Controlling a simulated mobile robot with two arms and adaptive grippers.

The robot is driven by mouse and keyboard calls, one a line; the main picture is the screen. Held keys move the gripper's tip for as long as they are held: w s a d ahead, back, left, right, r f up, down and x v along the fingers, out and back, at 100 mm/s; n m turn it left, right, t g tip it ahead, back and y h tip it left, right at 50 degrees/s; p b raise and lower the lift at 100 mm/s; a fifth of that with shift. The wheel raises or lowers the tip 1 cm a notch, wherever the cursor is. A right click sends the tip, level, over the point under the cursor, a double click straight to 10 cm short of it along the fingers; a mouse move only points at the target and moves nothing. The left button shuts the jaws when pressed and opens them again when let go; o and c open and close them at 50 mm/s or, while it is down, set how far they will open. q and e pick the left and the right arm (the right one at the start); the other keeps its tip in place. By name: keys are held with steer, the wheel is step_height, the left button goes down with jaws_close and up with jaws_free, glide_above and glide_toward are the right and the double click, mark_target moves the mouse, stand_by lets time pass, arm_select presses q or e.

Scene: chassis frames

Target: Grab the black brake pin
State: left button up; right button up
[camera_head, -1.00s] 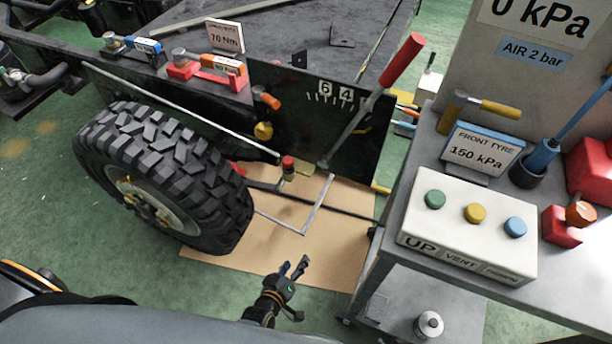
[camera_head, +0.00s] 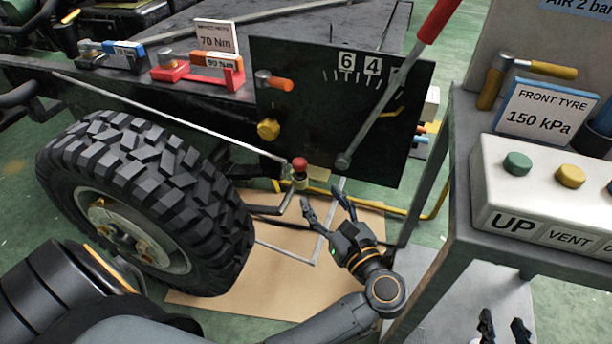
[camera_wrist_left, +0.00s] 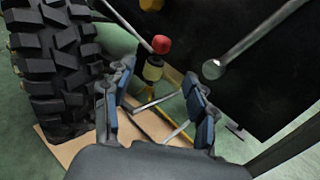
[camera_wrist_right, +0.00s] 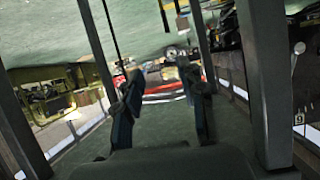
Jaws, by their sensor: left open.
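I cannot clearly make out a black brake pin. A red knob (camera_head: 299,164) tops a short yellow and dark fitting at the chassis's lower edge, beside the tyre; the left wrist view shows the knob (camera_wrist_left: 161,44) beyond the fingers. A small dark T-shaped piece (camera_wrist_left: 238,131) shows right of the fingers there; I cannot tell what it is. My left gripper (camera_head: 324,198) is open and empty, just below and right of the red knob, apart from it. My right gripper (camera_head: 503,328) is open and empty at the bottom right, with its fingers apart in its wrist view (camera_wrist_right: 165,108).
A big tyre (camera_head: 150,190) stands left of my left gripper. A dark panel (camera_head: 330,110) with a slanting red-handled lever (camera_head: 440,18) is behind it. A grey bench (camera_head: 462,130) with a button box (camera_head: 545,190) stands at right. Brown board (camera_head: 235,290) covers the floor below.

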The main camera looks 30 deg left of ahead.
mark_target(303, 169)
arm_select(q)
steer(key=x, duration=0.7)
steer(key=shift+w+a+r, duration=0.1)
steer(key=shift+b+x, duration=0.55)
steer(key=shift+x, duration=1.85)
steer(key=shift+r, duration=0.2)
jaws_close()
arm_select(e)
steer(key=r+t, duration=0.1)
steer(key=w+a+r+t, duration=0.1)
steer(key=r, duration=0.1)
steer(key=w+r, duration=0.1)
steer(key=shift+w+a+r+t+y, duration=0.15)
steer(key=shift+r+t+y, duration=0.1)
steer(key=shift+t+y, duration=0.15)
